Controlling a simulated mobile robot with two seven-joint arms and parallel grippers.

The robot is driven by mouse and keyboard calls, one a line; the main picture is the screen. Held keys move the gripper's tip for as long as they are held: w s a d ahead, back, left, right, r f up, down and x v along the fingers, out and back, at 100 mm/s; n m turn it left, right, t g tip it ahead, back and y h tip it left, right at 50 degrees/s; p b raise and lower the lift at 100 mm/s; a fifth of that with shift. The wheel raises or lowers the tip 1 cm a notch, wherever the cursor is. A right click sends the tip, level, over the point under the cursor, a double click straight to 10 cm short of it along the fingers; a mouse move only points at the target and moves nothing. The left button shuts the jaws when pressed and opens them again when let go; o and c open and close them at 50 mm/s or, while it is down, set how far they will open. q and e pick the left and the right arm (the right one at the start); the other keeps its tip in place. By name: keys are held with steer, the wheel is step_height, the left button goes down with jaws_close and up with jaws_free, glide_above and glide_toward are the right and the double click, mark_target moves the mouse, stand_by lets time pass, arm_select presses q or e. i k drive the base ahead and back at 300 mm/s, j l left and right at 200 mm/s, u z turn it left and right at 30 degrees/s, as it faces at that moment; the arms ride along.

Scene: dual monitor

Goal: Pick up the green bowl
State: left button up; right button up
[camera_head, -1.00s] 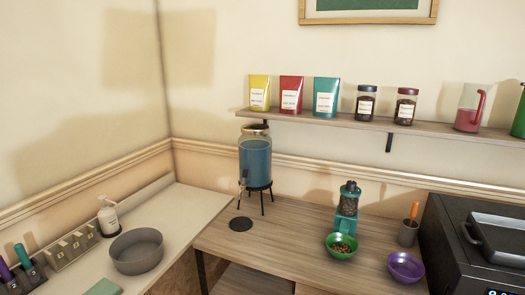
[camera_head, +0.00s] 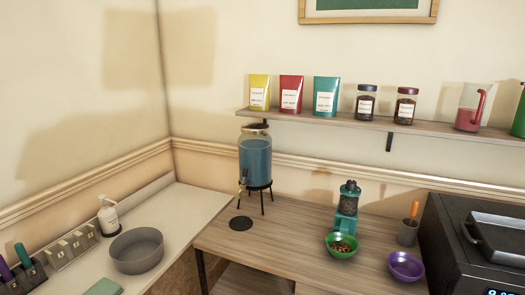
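The green bowl (camera_head: 341,247) stands on the wooden counter, right of the middle in the head view. It holds small brown pieces that look like coffee beans. Neither of my grippers shows in this view.
A purple bowl (camera_head: 405,267) stands to the right of the green bowl, near a grey cup (camera_head: 407,233) with an orange handle. A dark machine (camera_head: 480,235) fills the right edge. A blue dispenser (camera_head: 255,162) on legs stands at the left. The counter (camera_head: 290,240) between is clear.

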mark_target(341, 247)
steer(key=z, duration=2.4)
steer(key=k+j, duration=0.1)
steer(key=j, duration=0.3)
steer(key=k+j, duration=0.1)
steer(key=j, duration=0.35)
steer(key=k+j, duration=0.1)
steer(key=j, duration=0.3)
steer(key=k+j, duration=0.1)
steer(key=j, duration=0.35)
